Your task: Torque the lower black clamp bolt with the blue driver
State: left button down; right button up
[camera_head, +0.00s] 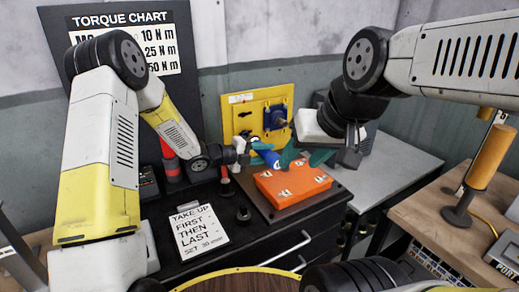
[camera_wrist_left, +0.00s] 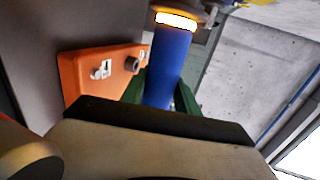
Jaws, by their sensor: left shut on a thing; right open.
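My left gripper (camera_head: 262,147) is shut on the blue driver (camera_head: 270,159), just above the back of an orange block (camera_head: 290,190). In the left wrist view the driver's blue body (camera_wrist_left: 170,65) stands between green fingers, with a glowing ring (camera_wrist_left: 177,20) near its far end. That view also shows the orange block (camera_wrist_left: 85,90) with a dark round bolt-like part (camera_wrist_left: 132,64) and a pale fitting. My right gripper (camera_head: 306,157) is open, its teal fingers above the block's back right. I cannot tell which part is the lower black clamp bolt; the driver's tip contact is unclear.
A yellow panel (camera_head: 240,117) with a blue part stands behind the block. A white note card (camera_head: 198,229) and a small black knob (camera_head: 243,213) lie on the dark bench at front left. A red and black cylinder (camera_head: 170,160) stands left. A grey table (camera_head: 400,165) is at right.

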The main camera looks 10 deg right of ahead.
aim_at(267, 160)
pick_arm(q)
jog(key=shift+w+a+r, duration=0.1)
jog(key=shift+r, duration=0.05)
dwell(0.3)
jog(key=shift+s+d, duration=0.35)
jog(key=shift+s, duration=0.45)
jog(key=shift+s+d, duration=0.35)
jog(key=shift+s, duration=0.4)
jog(key=shift+s+d, duration=0.35)
jog(key=shift+s, duration=0.45)
